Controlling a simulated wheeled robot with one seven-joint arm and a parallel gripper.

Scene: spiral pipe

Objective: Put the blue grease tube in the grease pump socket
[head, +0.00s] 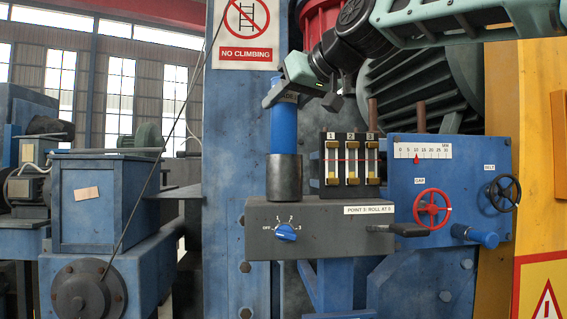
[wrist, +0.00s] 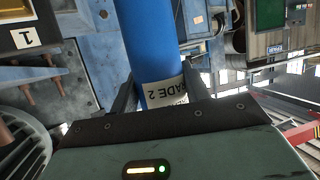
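The blue grease tube (head: 284,130) stands upright in the head view. Its lower end meets the top of the dark round socket (head: 285,178) on the grey pump box. The socket's rim hides that end, so how deep it sits cannot be told. My gripper (head: 278,97) is at the tube's upper part, around its pale label. In the wrist view the tube (wrist: 163,40) runs between the two fingers of my gripper (wrist: 160,88), which lie against its sides. The label reading "GRADE 2" shows there upside down.
The grey pump box (head: 262,243) has a blue knob (head: 286,232) and a dark lever (head: 409,230). A block of brass gauges (head: 352,160) stands just right of the socket. A red handwheel (head: 431,209) is farther right. The blue column (head: 230,130) rises behind the tube.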

